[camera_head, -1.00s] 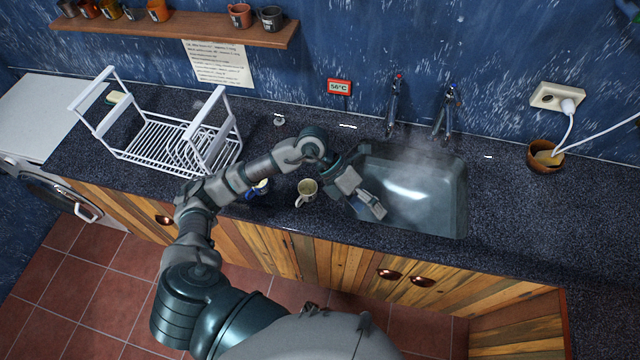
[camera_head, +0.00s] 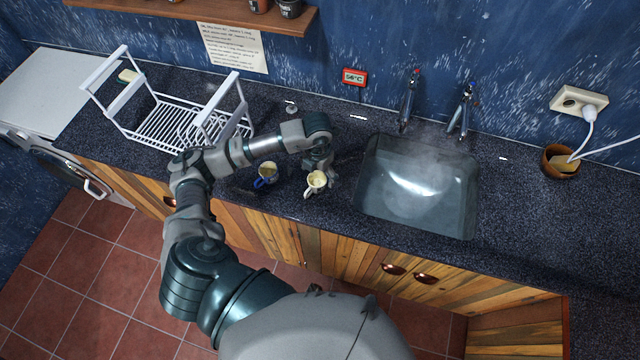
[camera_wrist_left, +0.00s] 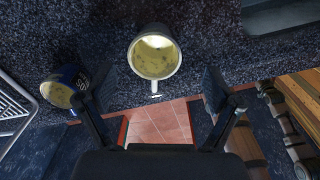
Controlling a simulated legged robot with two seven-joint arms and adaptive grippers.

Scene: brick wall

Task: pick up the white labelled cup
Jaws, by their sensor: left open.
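The white cup (camera_head: 316,181) stands upright on the dark counter left of the sink, its handle toward the front edge. In the left wrist view the white cup (camera_wrist_left: 155,54) shows from above, stained inside, ahead of and between the spread fingers; no label is visible on it. A blue cup (camera_head: 266,174) with pale lettering is to its left, and it also shows beside the left finger in the wrist view (camera_wrist_left: 62,90). My left gripper (camera_head: 322,162) is open and empty, just behind the white cup, partly hidden by my wrist. My right gripper is not in view.
The steaming sink (camera_head: 418,188) lies right of the cups, with two taps (camera_head: 408,100) behind it. A white dish rack (camera_head: 180,125) stands at the left. A wooden bowl (camera_head: 558,163) sits at the far right. The counter between sink and bowl is clear.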

